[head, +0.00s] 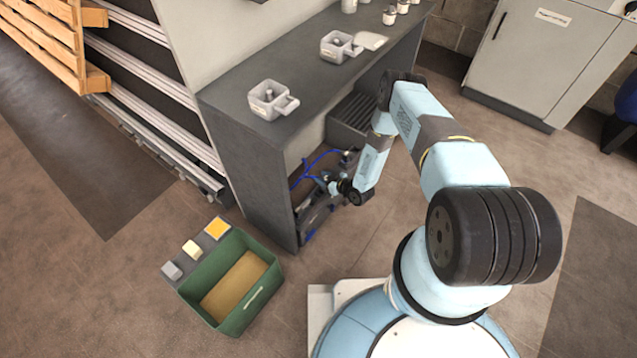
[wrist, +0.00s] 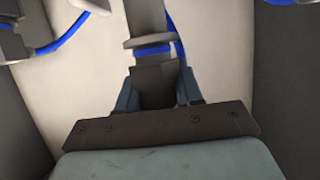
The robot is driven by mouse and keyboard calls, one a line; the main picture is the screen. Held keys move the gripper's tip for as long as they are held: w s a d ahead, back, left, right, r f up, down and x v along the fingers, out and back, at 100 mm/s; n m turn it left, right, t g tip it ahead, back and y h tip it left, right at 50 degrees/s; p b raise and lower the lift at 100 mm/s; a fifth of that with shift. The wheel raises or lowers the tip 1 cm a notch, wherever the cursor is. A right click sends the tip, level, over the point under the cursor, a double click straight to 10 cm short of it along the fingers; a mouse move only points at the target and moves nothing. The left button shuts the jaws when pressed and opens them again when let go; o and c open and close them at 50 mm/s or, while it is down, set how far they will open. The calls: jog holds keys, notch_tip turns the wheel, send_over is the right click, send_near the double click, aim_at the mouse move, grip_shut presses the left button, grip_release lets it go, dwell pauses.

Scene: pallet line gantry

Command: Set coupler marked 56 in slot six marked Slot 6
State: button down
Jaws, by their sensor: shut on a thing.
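My gripper (head: 338,187) reaches into the open bay under the dark bench. In the wrist view its two blue-grey fingers (wrist: 157,92) are shut on a dark grey coupler (wrist: 150,22), which has a flange and a blue band below it. The coupler extends upward in that view, out of the frame. A blue hose (wrist: 175,35) runs just behind it. I cannot read a 56 on it. No Slot 6 marking is legible in either view. In the head view my arm's end hides most of the held part.
Blue hoses (head: 318,158) and dark fittings crowd the bay, with side walls close by. The bench (head: 225,105) carries grey containers (head: 268,101). A green crate (head: 262,306) stands on the floor at left. A grey cabinet (head: 545,60) stands at back right.

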jog(key=shift+w+a+f, duration=0.35)
jog(key=shift+w+f, duration=0.1)
jog(key=shift+f, duration=0.7)
jog(key=shift+w+a+f, duration=0.3)
jog(key=shift+w+f, duration=0.2)
jog(key=shift+f, duration=0.7)
jog(key=shift+w+a+f, duration=0.35)
jog(key=shift+w+f, duration=0.1)
jog(key=shift+f, duration=0.7)
jog(key=c, duration=1)
grip_release()
jog(key=v, duration=1.2)
